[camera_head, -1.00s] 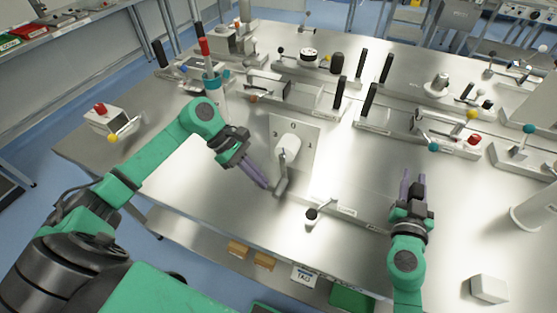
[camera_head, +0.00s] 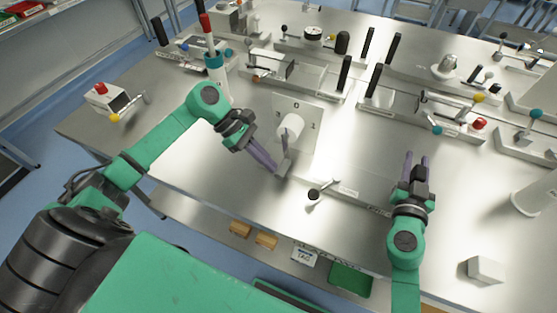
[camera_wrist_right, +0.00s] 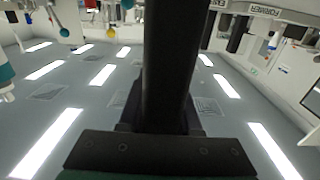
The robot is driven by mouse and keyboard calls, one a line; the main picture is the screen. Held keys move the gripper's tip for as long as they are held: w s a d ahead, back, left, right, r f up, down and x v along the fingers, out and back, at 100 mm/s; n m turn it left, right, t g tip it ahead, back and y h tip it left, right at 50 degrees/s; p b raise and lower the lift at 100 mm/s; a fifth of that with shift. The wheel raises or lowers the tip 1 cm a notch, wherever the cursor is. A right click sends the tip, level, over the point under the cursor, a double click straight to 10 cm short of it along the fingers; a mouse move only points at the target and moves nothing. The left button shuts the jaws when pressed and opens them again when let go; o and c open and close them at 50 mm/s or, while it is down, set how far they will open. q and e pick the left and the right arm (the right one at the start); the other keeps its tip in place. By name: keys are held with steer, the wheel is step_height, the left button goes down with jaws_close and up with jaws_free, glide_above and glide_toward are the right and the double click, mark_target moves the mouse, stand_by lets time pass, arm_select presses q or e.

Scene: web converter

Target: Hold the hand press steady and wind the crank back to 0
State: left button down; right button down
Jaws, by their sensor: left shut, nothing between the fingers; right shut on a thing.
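The crank (camera_head: 284,158) hangs down from a white hub (camera_head: 290,127) on an upright plate (camera_head: 309,135) marked 0 and other figures. My left gripper (camera_head: 275,172) is shut and empty, its purple fingertips close beside the crank's lower end. Whether they touch it cannot be told. My right gripper (camera_head: 416,157) is low over the table at the right, its purple fingers pointing away from me. In the right wrist view a thick black bar (camera_wrist_right: 165,65) stands in front of the camera, and the gripper is shut on it. I cannot tell which thing is the hand press.
A small lever with a black knob (camera_head: 313,195) lies between the grippers. Devices with tall black handles (camera_head: 374,80) stand behind. A red-button box (camera_head: 106,99) is at the left, a white block (camera_head: 486,270) at the front right.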

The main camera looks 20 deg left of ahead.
mark_target(285, 172)
arm_select(q)
steer(key=shift+d+f, duration=0.1)
steer(key=shift+d, duration=0.05)
steer(key=d+h, duration=0.1)
steer(key=h, duration=0.1)
steer(key=d+h, duration=0.1)
steer(key=shift+d+f+h, duration=0.1)
steer(key=shift+f+h, duration=0.1)
steer(key=shift+h, duration=0.2)
steer(key=d+h, duration=0.2)
steer(key=h, duration=0.1)
steer(key=shift+d+r, duration=0.1)
steer(key=shift+r, duration=0.05)
steer(key=shift+d+r+h, duration=0.2)
steer(key=shift+d+h, duration=0.3)
steer(key=shift+d+r+h, duration=0.3)
steer(key=shift+d+h, duration=0.2)
steer(key=shift+h, duration=0.6)
steer(key=shift+s+d+r, duration=0.1)
steer(key=shift+d+r, duration=1.2)
steer(key=shift+r, duration=0.45)
stand_by(0.7)
